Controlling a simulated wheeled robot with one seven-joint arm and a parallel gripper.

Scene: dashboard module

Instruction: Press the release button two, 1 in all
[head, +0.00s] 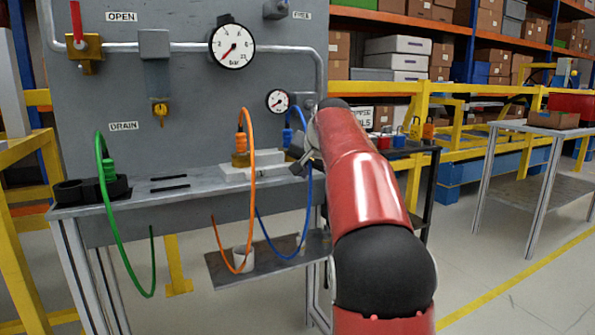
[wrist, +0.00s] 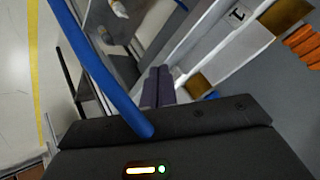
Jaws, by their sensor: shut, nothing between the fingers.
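A white block (head: 236,172) sits on the bench top, with an orange hose connector (head: 241,143) on a brass fitting. In the wrist view the block (wrist: 218,52) carries a label "1" (wrist: 237,15), a brass piece (wrist: 285,17) near it, and a second brass piece (wrist: 201,83) near my fingers. A blue hose connector (head: 288,137) is just behind my gripper (head: 298,162). My gripper's fingers (wrist: 158,72) are together, empty, beside the block's front edge. No label two is readable; the release button two cannot be made out, and my gripper may hide it.
A blue hose (wrist: 92,66) crosses the wrist view close to my gripper. An orange hose (head: 283,220) and green hose (head: 111,215) hang off the bench front. A lower shelf (head: 225,268) holds a white cup (head: 243,257). Gauges (head: 232,47) and pipes are on the panel behind.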

